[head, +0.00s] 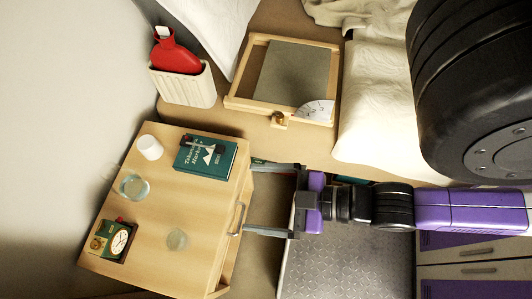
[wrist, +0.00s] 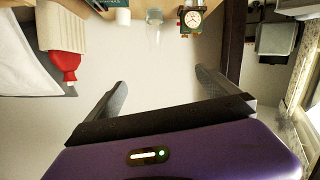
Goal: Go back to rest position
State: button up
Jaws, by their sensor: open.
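My gripper (head: 257,198) is open with nothing between its fingers. In the head view its two fingers point left, towards the front of a wooden nightstand (head: 165,205) with a metal handle (head: 237,218). The lower finger appears close to the handle; I cannot tell whether they touch. In the wrist view the open fingers of my gripper (wrist: 160,80) stand well apart, with a pale wall or floor surface beyond them.
On the nightstand are a teal book (head: 205,155), a white cup (head: 149,147), glasses and a clock (head: 118,240). A red hot-water bottle (head: 175,55) sits in a ribbed basket (head: 185,88). A wooden tray (head: 232,103) and a grey textured panel (head: 350,262) lie nearby.

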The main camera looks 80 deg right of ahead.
jog(key=r+m, duration=0.1)
jog(key=s+r+m, duration=0.1)
jog(key=d+r+m, duration=0.1)
jog(key=shift+s+r+t+h, duration=0.15)
jog(key=shift+r+t+h, duration=0.15)
jog(key=shift+r, duration=0.05)
